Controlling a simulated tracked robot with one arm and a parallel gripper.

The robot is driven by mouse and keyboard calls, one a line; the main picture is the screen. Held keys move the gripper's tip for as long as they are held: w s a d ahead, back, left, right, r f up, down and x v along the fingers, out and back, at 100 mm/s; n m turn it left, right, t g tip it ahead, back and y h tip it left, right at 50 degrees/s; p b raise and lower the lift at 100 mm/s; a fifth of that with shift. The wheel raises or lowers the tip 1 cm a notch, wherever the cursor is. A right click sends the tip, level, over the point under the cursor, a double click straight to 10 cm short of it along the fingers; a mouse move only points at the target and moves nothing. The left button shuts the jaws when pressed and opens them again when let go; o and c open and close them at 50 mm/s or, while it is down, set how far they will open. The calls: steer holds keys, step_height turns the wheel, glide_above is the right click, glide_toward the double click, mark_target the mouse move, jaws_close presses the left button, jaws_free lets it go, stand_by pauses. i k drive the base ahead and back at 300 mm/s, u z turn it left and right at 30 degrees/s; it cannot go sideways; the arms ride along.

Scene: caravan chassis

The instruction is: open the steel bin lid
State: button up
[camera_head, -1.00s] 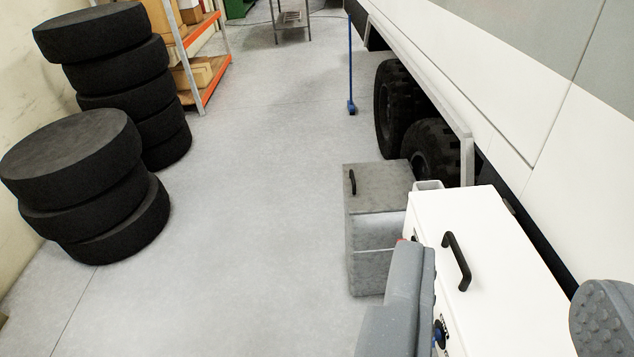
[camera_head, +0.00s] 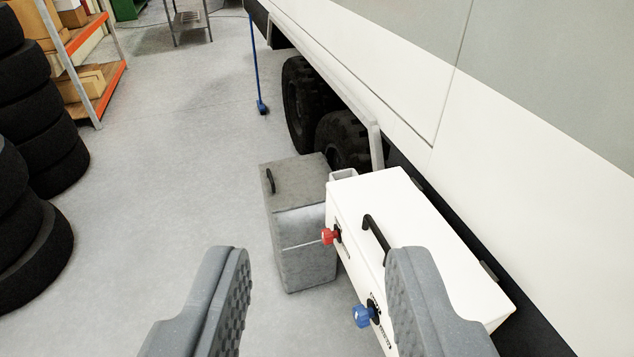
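The steel bin (camera_head: 305,250) is a grey metal box standing on the floor near the middle of the view.
A white box (camera_head: 400,215) with a black handle, a red knob (camera_head: 330,236) and a blue knob (camera_head: 364,315) stands right of the bin. The caravan (camera_head: 540,130) walls off the right. Tyres (camera_head: 40,140) are stacked at left. The floor (camera_head: 180,170) between is clear.

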mark_target(291, 184)
steer(key=z, duration=0.05)
steer(key=k, duration=0.8)
steer(key=u, duration=0.3)
steer(key=i, duration=2.15)
steer(key=u, duration=0.45)
steer(key=i, duration=0.9)
steer(key=z, duration=0.15)
